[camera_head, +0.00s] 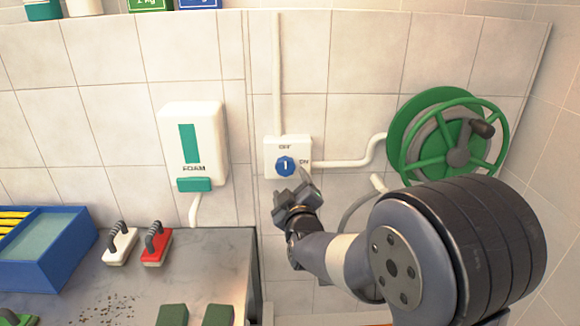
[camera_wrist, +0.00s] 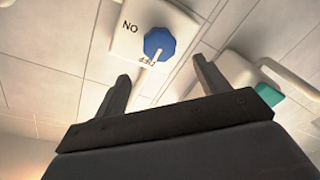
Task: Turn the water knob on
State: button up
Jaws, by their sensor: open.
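The blue water knob (camera_head: 285,166) sits on a white wall plate (camera_head: 272,145) marked OFF above and ON to the right. Its white pointer is toward OFF. In the wrist view the knob (camera_wrist: 159,43) and its plate (camera_wrist: 125,42) appear upside down, with the pointer at the OFF label. My gripper (camera_head: 297,192) is just below the knob in the head view, open and empty. In the wrist view my gripper's two fingers (camera_wrist: 160,70) are spread, with the knob ahead between and beyond their tips, apparently not touched.
A green hose reel (camera_head: 410,142) is on the wall at right, joined to the plate by a white pipe (camera_head: 345,162). A foam dispenser (camera_head: 192,135) hangs at left. Below it, a grey counter (camera_head: 215,265) holds brushes and a blue bin (camera_head: 80,258).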

aim_at(285, 169)
jog(key=w, duration=0.2)
jog(key=w+p, duration=0.1)
jog(key=w, duration=0.2)
jog(key=w+a+p, duration=0.1)
jog(key=w, duration=0.2)
jog(key=shift+w, duration=0.15)
jog(key=shift+c, duration=0.2)
jog(key=c, duration=0.9)
